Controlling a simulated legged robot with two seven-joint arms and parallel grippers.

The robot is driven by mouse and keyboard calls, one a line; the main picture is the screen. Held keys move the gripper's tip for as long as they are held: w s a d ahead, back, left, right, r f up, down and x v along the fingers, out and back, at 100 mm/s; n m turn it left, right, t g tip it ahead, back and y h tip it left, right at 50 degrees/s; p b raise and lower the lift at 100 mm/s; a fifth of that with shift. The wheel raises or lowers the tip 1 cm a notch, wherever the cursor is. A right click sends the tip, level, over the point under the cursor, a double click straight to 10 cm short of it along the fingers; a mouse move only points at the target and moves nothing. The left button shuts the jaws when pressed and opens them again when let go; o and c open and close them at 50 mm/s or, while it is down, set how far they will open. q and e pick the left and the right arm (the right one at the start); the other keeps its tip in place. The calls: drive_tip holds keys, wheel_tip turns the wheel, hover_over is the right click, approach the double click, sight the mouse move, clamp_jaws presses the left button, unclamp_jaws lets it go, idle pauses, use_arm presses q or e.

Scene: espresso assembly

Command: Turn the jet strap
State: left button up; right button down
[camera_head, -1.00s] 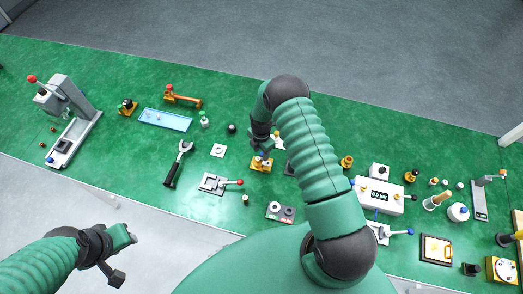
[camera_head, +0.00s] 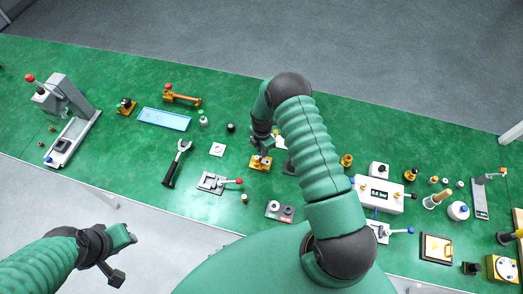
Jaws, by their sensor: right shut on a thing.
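My right arm reaches over the green bench, and its gripper (camera_head: 263,148) is down at a small orange fixture (camera_head: 257,165) in the middle of the bench. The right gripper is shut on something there. The jet strap is too small and too covered by the gripper to make out, so I cannot tell its angle. My left gripper (camera_head: 122,238) hangs off the bench's front edge at lower left, away from all parts; its fingers are too small to judge.
A toggle clamp (camera_head: 215,183) with a red knob and a black-handled wrench (camera_head: 176,163) lie left of the fixture. A white gauge box (camera_head: 378,195) stands to the right. A lever press (camera_head: 70,115) stands far left. The bench's back strip is mostly clear.

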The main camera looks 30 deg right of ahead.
drive_tip(key=shift+d+f+m+b, duration=0.1)
drive_tip(key=shift+d+m+b, duration=0.3)
drive_tip(key=shift+m+b, duration=0.55)
drive_tip(key=m, duration=0.1)
drive_tip(key=d+m+b, duration=0.1)
drive_tip(key=m, duration=0.1)
drive_tip(key=shift+s+d+m+b, duration=0.2)
drive_tip(key=shift+m+b, duration=0.1)
drive_tip(key=shift+m, duration=0.35)
drive_tip(key=shift+s+d+m+b, duration=0.1)
drive_tip(key=shift+d+m+b, duration=0.15)
drive_tip(key=shift+m, duration=0.35)
drive_tip(key=shift+s+d+r+m+b, duration=0.1)
drive_tip(key=shift+s+d+m+b, duration=0.1)
drive_tip(key=shift+m, duration=0.5)
drive_tip(key=shift+s+d+r+m+b, duration=0.1)
drive_tip(key=shift+s+m+b, duration=0.05)
drive_tip(key=shift+m, duration=0.55)
drive_tip(key=c, duration=1.3)
unclamp_jaws()
drive_tip(key=shift+s, duration=0.1)
wheel_tip(320, 180, up, 17)
drive_tip(key=b, duration=0.2)
drive_tip(key=shift+f, duration=0.2)
